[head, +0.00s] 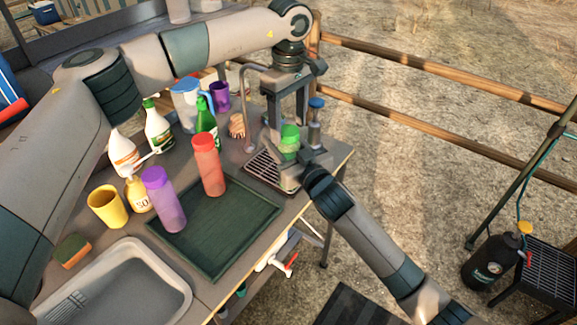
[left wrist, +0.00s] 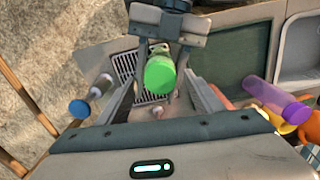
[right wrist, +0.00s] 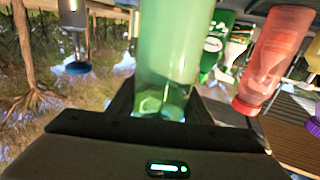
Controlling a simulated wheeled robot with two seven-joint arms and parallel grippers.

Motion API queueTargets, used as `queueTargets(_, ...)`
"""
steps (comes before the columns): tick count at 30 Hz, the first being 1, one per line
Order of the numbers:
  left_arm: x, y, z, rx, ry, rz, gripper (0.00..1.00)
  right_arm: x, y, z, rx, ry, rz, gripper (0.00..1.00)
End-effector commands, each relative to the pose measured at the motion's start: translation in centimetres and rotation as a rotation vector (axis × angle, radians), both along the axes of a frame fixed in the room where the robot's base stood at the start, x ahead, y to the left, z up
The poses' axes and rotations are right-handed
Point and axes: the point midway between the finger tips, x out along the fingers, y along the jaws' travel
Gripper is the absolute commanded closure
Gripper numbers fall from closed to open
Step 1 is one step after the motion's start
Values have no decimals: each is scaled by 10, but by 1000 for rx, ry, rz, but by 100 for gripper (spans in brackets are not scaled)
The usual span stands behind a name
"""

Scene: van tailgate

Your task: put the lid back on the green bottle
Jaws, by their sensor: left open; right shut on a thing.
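The green bottle (head: 289,151) stands upright at the table's far right end, beside or over a metal grille. A bright green lid (head: 290,131) shows at its top, and it also shows in the left wrist view (left wrist: 159,75). I cannot tell whether it is fully seated. My left gripper (head: 288,122) points down from above, open, with its fingers on either side of the lid. My right gripper (head: 292,168) is shut on the bottle's lower body from the right. The right wrist view shows the translucent green bottle (right wrist: 172,45) between its fingers; its top is out of that view.
A blue-capped bottle (head: 315,125) stands close on the right. A curved metal tap (head: 246,105) rises on the left. A red bottle (head: 208,165) and a purple bottle (head: 163,200) stand near the dark green mat (head: 225,240). A sink (head: 115,285) is front left.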

Motion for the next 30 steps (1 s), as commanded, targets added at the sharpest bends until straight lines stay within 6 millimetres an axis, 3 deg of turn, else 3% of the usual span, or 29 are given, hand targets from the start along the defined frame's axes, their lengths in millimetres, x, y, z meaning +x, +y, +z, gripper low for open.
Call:
queueTargets(8, 1, 0, 35, 0, -4, 0, 40, 0, 0, 0, 0, 0, 0, 100)
queueTargets(18, 1, 0, 93, 0, -3, 1, 40, 0, 0, 0, 0, 0, 0, 100)
queueTargets(24, 1, 0, 111, 0, -1, 0, 40, 0, 0, 0, 0, 0, 0, 100)
queueTargets(30, 1, 0, 115, 0, 0, 0, 40, 0, 0, 0, 0, 0, 0, 100)
